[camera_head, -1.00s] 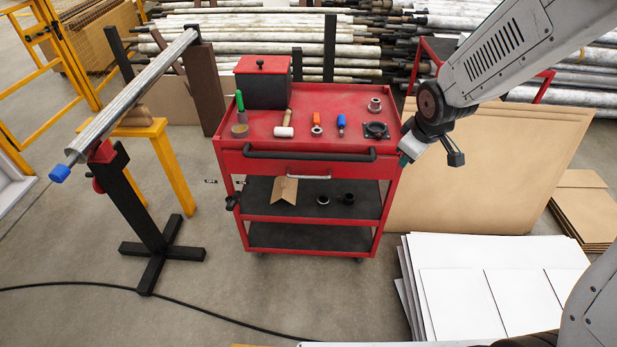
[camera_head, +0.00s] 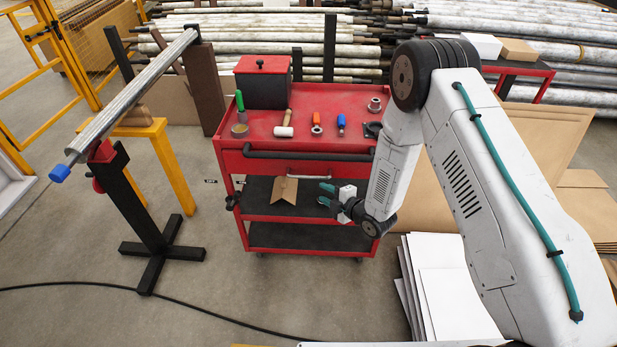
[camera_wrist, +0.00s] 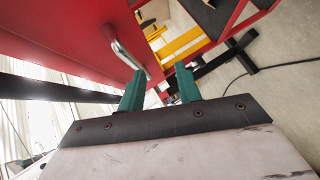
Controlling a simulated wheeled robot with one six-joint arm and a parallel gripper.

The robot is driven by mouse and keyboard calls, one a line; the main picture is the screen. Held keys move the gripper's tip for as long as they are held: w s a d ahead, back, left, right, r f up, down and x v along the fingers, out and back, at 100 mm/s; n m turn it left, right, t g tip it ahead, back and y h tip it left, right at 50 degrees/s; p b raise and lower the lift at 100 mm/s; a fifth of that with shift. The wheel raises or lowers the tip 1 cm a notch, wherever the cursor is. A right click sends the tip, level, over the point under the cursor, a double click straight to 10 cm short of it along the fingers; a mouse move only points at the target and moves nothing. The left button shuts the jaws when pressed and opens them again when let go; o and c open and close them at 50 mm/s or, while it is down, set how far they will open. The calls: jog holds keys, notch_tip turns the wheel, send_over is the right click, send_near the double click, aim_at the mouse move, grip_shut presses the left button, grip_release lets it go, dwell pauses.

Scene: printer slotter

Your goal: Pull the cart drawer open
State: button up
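The red cart (camera_head: 240,155) has a shallow drawer (camera_head: 262,168) under its top, with a thin silver bar handle (camera_head: 300,177). The drawer front looks flush with the cart. In the wrist view the handle (camera_wrist: 128,56) stands out from the red drawer front (camera_wrist: 75,35). My gripper (camera_head: 324,194) is in front of the cart, just below and right of the handle. In the wrist view my gripper (camera_wrist: 159,74) has its two green fingers apart with nothing held. The handle's near end shows between the fingertips; I cannot tell if it lies within their reach.
A black push bar (camera_head: 290,155) runs above the drawer. Tools and a red-lidded black bin (camera_head: 263,82) stand on the cart top. A folded cardboard piece (camera_head: 284,190) is on the middle shelf.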

aim_at(311, 178)
jog(key=r, duration=0.1)
jog(key=n+y, duration=0.1)
jog(key=w+a+r+t, duration=0.1)
jog(key=shift+r+n, duration=0.3)
jog(key=shift+r, duration=0.05)
jog(key=x, duration=0.7)
jog(key=shift+a, duration=0.1)
grip_shut()
